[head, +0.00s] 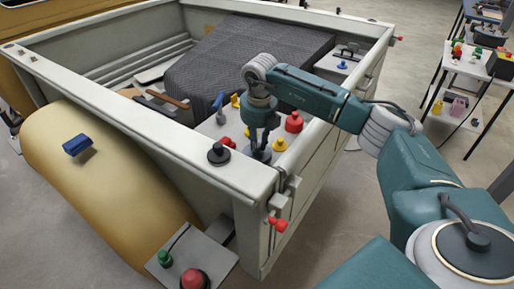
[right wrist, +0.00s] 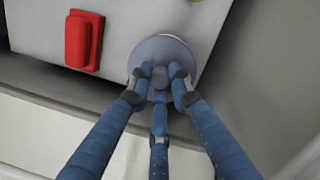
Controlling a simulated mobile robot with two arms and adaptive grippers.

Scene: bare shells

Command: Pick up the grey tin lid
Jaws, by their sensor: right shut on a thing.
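The grey tin lid (right wrist: 162,50) is a round grey disc with a small knob in the right wrist view. It also shows in the head view (head: 260,156), small and partly hidden under my right gripper (head: 259,141). The three blue fingers of my right gripper (right wrist: 162,82) are closed around the lid's knob from above. A pale rim shows behind the lid's edge in the right wrist view. I cannot tell whether the lid rests on it or is raised. My left gripper is not in view.
The lid is inside a pale truck bed with high walls (head: 118,120). Close by are a red lidded thing (head: 294,122), a yellow knob (head: 279,145) and a black knobbed disc (head: 218,154) on the wall corner. A dark ribbed cover (head: 245,62) lies behind.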

